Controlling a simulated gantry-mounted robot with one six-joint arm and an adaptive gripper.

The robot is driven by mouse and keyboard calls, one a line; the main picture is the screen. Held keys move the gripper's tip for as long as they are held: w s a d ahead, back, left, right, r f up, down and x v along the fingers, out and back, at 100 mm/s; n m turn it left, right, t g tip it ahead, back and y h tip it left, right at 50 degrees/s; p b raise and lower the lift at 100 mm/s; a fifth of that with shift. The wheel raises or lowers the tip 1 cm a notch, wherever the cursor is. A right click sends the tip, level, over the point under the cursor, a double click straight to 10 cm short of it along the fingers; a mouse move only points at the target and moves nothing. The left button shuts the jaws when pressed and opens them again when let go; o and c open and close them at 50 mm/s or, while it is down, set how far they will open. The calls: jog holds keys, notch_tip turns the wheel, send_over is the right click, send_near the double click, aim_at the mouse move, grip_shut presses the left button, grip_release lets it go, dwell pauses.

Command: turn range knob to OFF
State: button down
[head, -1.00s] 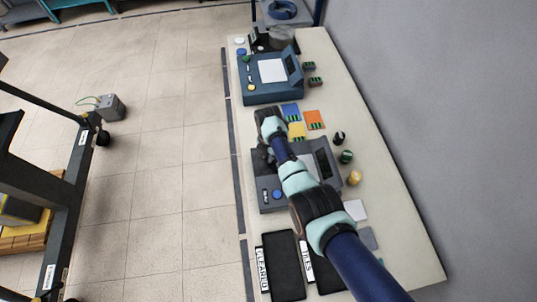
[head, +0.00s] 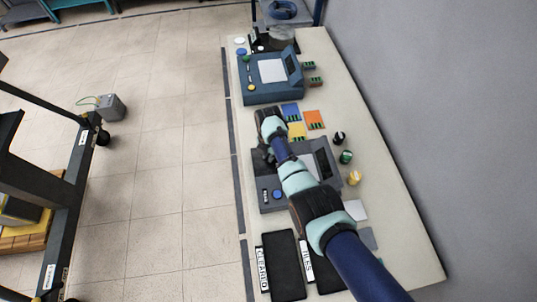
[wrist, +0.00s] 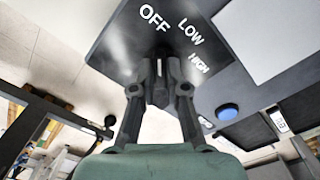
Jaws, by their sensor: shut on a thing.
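The grey device (head: 264,207) with the range knob sits on the table under my arm in the head view. In the wrist view its dark panel (wrist: 112,42) carries the white labels OFF (wrist: 154,18), LOW (wrist: 191,31) and HIGH (wrist: 200,64). My gripper (wrist: 160,82) is shut on the dark range knob (wrist: 158,92), just below the labels. In the head view my arm hides the knob and much of the panel.
A blue button (wrist: 228,111) is on the same panel, right of my gripper. A second, blue device (head: 262,92) stands farther back on the table. Coloured tiles (head: 314,119) and small spools (head: 346,157) lie near. Dark trays (head: 284,265) are at the front.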

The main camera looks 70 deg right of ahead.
jog(key=shift+r, duration=0.15)
dwell(0.5)
jog(key=c, duration=1.2)
grip_release()
jog(key=shift+o, duration=0.2)
notch_tip(320, 180, up, 12)
